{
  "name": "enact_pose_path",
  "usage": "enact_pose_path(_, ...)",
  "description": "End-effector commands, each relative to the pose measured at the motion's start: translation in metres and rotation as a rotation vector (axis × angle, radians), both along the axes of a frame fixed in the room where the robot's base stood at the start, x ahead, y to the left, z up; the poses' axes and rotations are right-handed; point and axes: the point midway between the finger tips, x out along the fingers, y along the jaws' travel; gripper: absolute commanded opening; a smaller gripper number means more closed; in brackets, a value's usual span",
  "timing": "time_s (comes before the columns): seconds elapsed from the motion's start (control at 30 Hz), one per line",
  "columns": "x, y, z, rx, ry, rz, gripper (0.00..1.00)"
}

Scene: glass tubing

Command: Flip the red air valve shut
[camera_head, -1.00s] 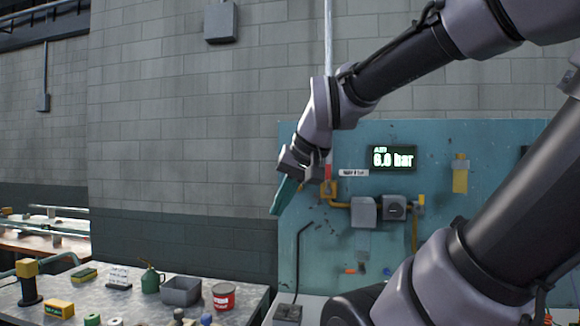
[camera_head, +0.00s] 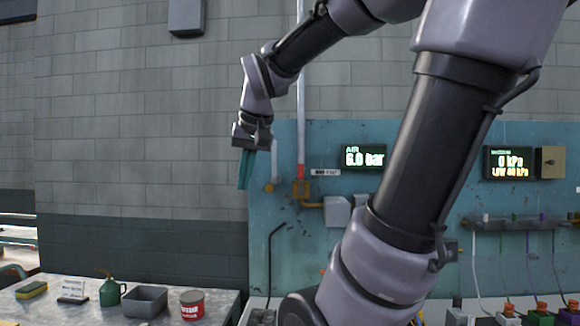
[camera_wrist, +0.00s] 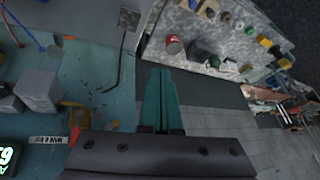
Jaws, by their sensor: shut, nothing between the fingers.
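The red air valve handle (camera_head: 300,172) shows as a small red upright piece in line with the white vertical pipe, just above a brass-coloured valve body (camera_head: 300,189) on the blue panel. My gripper (camera_head: 244,184) is left of it in the head view, apart from it in the picture, with its teal fingers pointing down. The fingers are shut and empty, also in the wrist view (camera_wrist: 159,72). The AIR display (camera_head: 363,157) reads 6.0 bar.
A bench at lower left holds a green oil can (camera_head: 111,293), a grey bin (camera_head: 145,301) and a red tin (camera_head: 192,305). A bent black rod (camera_head: 270,258) stands before the panel. A second display (camera_head: 508,162) reads 0 kPa. My arm hides part of the panel.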

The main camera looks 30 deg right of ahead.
Motion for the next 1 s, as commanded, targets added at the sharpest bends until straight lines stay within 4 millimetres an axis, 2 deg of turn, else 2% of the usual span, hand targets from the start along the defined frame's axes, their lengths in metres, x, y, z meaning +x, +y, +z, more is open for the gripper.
enact_pose_path(0.03,0.02,-0.011,0.011,-0.048,0.034,-0.016,0.0)
enact_pose_path(0.3,0.109,-0.079,0.061,-0.305,0.175,-0.147,0.0)
enact_pose_path(0.5,0.163,-0.124,0.086,-0.449,0.231,-0.271,0.0)
enact_pose_path(0.7,0.188,-0.147,0.098,-0.519,0.251,-0.348,0.0)
enact_pose_path(1.0,0.192,-0.151,0.1,-0.531,0.253,-0.361,0.0)
